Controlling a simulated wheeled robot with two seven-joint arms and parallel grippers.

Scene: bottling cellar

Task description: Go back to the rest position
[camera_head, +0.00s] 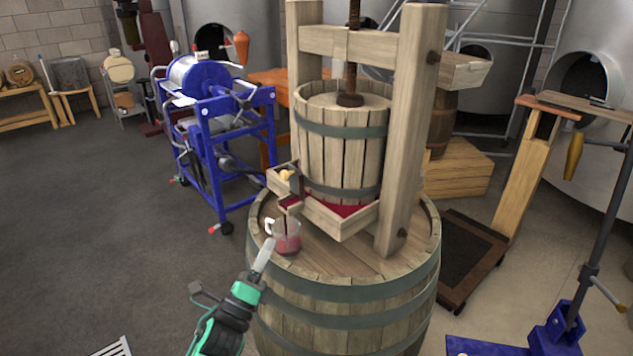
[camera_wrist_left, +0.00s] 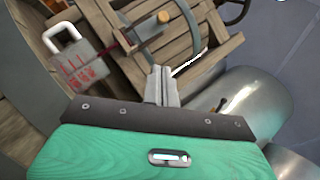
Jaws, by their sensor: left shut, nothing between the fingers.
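My left gripper (camera_head: 267,246) comes in from the lower left, its pale fingers pointing up toward the barrel top. In the left wrist view its fingers (camera_wrist_left: 163,80) are shut together with nothing between them. A clear mug (camera_head: 288,239) with red liquid and a white handle stands on the barrel top below the press tray. The mug also shows in the left wrist view (camera_wrist_left: 78,73), left of the fingers and apart from them. In the head view the fingertips appear close in front of the mug's handle side. My right gripper is in neither view.
A wooden press (camera_head: 407,130) with a slatted basket (camera_head: 340,155) and a red-stained tray (camera_head: 345,222) stands on a large barrel (camera_head: 345,300). A blue-framed machine (camera_head: 237,150) stands behind left. A platform scale (camera_head: 470,255) is at right. Grey floor at left is mostly clear.

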